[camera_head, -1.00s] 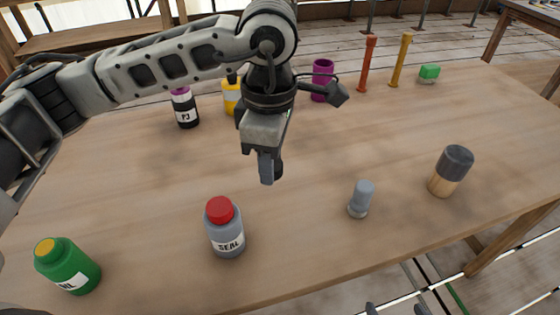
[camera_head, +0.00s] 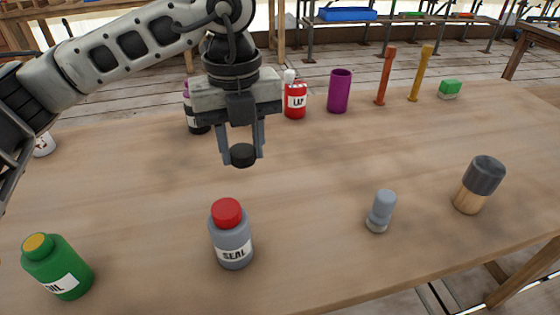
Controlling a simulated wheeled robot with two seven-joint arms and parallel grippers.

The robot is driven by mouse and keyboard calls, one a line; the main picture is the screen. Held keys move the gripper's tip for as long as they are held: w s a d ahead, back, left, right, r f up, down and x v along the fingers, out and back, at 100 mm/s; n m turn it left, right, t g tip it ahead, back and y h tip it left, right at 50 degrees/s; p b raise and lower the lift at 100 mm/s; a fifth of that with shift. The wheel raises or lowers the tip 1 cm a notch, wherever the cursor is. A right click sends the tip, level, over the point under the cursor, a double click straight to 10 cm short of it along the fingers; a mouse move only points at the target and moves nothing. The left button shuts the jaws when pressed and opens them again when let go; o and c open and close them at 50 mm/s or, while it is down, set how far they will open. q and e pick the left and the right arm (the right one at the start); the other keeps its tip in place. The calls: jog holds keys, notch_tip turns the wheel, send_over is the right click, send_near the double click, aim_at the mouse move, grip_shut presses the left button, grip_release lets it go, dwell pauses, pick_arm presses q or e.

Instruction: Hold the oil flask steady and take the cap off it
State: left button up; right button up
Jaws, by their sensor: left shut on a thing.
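The oil flask (camera_head: 57,272) is a green bottle at the lower left of the table, tilted in the picture by perspective. Its label is partly cut by the angle, ending in "IL". My right gripper is not in view.
A grey SEAL bottle (camera_head: 231,238) with a red cap stands right of the flask. A small grey peg-like object (camera_head: 381,210) and a dark-topped wooden cylinder (camera_head: 478,185) are at right. A red LAP bottle (camera_head: 295,103) and purple cup (camera_head: 340,92) stand behind. Centre table is clear.

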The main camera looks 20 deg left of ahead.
pick_arm(q)
jog(key=w+f, duration=0.3)
jog(key=w, duration=0.4)
send_over(266, 169)
jog(key=f, duration=0.5)
jog(key=shift+s+d+f, duration=0.1)
jog(key=shift+s+f, duration=0.15)
jog(key=shift+w+f, duration=0.15)
jog(key=shift+f, duration=0.05)
jog(key=shift+w+f, duration=0.15)
jog(key=shift+f, duration=1.55)
jog(key=shift+f, duration=0.1)
jog(key=o, duration=1.1)
